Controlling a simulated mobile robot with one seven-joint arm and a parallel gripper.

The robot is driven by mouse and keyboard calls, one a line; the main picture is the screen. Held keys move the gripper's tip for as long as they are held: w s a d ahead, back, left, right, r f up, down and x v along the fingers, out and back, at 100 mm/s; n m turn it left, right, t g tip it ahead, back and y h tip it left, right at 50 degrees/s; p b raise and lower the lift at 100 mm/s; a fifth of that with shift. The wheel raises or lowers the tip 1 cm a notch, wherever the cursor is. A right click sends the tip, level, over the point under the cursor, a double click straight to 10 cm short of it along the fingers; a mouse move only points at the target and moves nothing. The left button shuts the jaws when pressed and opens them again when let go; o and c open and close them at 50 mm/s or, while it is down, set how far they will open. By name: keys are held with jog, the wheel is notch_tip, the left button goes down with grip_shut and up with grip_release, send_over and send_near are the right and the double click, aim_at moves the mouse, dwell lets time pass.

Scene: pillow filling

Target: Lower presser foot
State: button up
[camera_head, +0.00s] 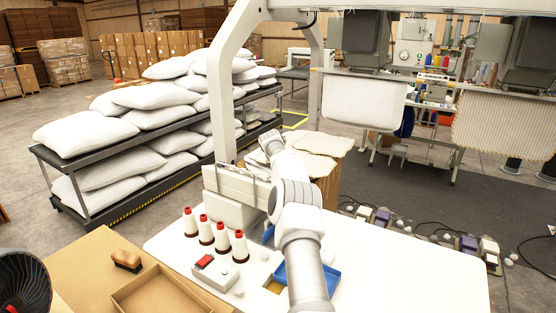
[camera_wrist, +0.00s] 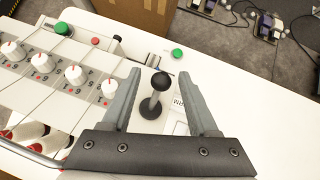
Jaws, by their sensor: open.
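In the wrist view my gripper (camera_wrist: 161,74) is open, its two grey fingers pointing away over the white machine top. A lever with a black ball knob (camera_wrist: 160,81) on a metal stem and dark round base stands between the fingers. The fingers look apart from the knob, one on each side; the depth between them is hard to tell. The white sewing machine (camera_head: 232,213) stands on the white table in the head view, partly behind my arm. My gripper is hidden there. I cannot make out the presser foot itself.
White dials (camera_wrist: 76,75) in a row and a green button (camera_wrist: 62,29) lie left of the fingers. Another green button (camera_wrist: 177,53) is beyond the knob. Red-topped thread cones (camera_head: 222,237) and a blue tray (camera_head: 327,279) are on the white table (camera_head: 410,275).

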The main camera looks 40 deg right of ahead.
jog(key=shift+s+a+r+b, duration=0.35)
jog(key=shift+r+b, duration=0.1)
jog(key=shift+r, duration=0.1)
jog(key=b+v, duration=0.3)
jog(key=v, duration=1.2)
